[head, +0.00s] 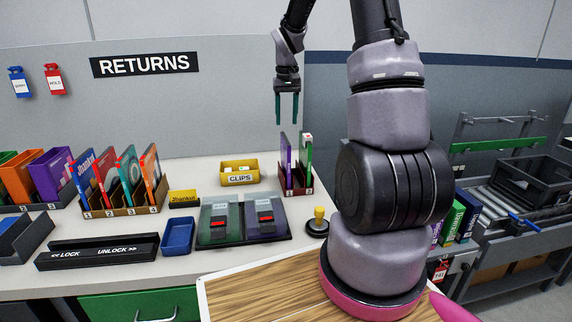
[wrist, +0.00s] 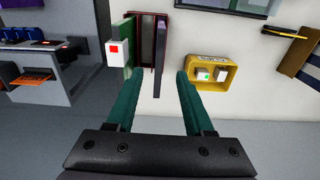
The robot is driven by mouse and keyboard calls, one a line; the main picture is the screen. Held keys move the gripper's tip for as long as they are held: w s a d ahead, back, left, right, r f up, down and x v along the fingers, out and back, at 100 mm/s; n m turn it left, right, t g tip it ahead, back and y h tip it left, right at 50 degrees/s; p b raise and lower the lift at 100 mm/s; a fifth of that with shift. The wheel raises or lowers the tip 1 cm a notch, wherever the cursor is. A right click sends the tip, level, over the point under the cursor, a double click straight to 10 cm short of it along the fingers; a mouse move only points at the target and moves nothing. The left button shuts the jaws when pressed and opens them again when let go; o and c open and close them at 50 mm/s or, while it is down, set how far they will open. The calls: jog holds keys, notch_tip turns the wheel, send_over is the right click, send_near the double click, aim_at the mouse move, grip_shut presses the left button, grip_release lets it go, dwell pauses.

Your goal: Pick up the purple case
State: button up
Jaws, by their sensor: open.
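A thin purple case (head: 286,160) stands upright in a small dark-red rack (head: 297,191) on the counter, beside a green case (head: 306,150) with a white tag. My gripper (head: 287,122) is open and empty, pointing down above this rack and apart from the cases. In the wrist view, the purple case (wrist: 161,50) shows edge-on between the lines of my open fingers (wrist: 160,80), with the green case (wrist: 130,60) and its white tag (wrist: 117,50) to its left.
A yellow clips bin (head: 239,180) sits left of the rack. A tray with two dark cases (head: 243,225) and a yellow-topped stamp (head: 318,217) are in front. Racks of coloured cases (head: 122,205) stand farther left. Crates and a roller conveyor (head: 495,194) are at right.

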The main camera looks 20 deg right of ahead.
aim_at(287, 139)
jog(key=f, duration=0.2)
jog(key=w+f, duration=0.1)
jog(key=f, duration=0.5)
jog(key=shift+w+d, duration=0.15)
jog(key=shift+d, duration=0.25)
jog(key=shift+w+a+f, duration=0.1)
jog(key=shift+f, duration=1.4)
jog(key=shift+w+a+f, duration=0.1)
jog(key=shift+f, duration=1.35)
grip_shut()
